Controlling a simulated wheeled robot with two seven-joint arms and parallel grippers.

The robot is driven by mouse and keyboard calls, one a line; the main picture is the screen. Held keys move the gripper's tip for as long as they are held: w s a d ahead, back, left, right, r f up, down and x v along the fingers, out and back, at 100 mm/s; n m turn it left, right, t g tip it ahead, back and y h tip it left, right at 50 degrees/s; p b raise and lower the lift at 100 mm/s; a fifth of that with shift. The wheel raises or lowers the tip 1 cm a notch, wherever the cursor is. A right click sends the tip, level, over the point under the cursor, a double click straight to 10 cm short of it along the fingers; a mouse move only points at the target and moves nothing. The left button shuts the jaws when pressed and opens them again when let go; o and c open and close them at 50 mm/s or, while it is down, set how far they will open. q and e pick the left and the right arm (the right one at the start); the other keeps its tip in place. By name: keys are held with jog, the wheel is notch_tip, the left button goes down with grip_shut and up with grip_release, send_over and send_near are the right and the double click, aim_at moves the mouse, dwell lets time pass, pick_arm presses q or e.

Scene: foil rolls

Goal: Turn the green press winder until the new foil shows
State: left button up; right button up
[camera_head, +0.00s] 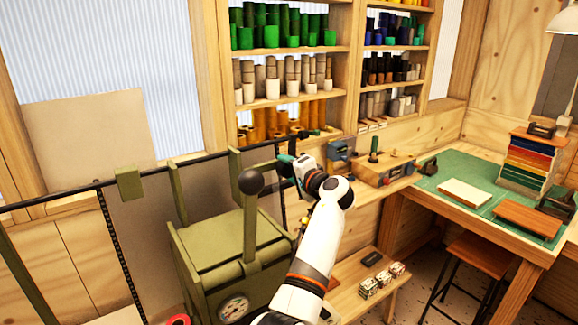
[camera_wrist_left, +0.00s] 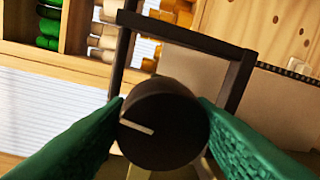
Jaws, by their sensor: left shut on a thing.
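The green press (camera_head: 225,245) stands in the lower middle of the head view, with a black-ball lever (camera_head: 250,182) and a round gauge (camera_head: 233,307) on its front. My left gripper (camera_head: 288,163) is behind and right of the lever, near the right end of a long dark bar. In the left wrist view its two green fingers (camera_wrist_left: 162,112) are shut on the sides of a dark round winder knob (camera_wrist_left: 165,118). A pale line on the knob's face slants slightly down to the right. In the head view I cannot make out the knob at the gripper. My right gripper is not in view.
Shelves (camera_head: 290,50) of coloured foil rolls stand behind. The dark bar (camera_head: 70,192) crosses at the left. A small bench (camera_head: 345,295) with little blocks is right of my arm. A green-topped desk (camera_head: 440,182) and stool (camera_head: 478,254) stand at the right.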

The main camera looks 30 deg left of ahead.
pick_arm(q)
jog(key=shift+r+m+p, duration=0.1)
jog(key=shift+m+p, duration=0.7)
jog(key=shift+m, duration=0.9)
jog(key=o, duration=0.9)
jog(key=shift+g, duration=0.3)
jog(key=shift+o, duration=0.4)
jog(key=shift+w+a, duration=0.1)
jog(key=shift+a, duration=0.05)
jog(key=shift+d+f, duration=0.2)
jog(key=shift+d, duration=0.2)
jog(key=b+v, duration=0.5)
jog(key=v, duration=0.6)
jog(key=shift+s, duration=0.3)
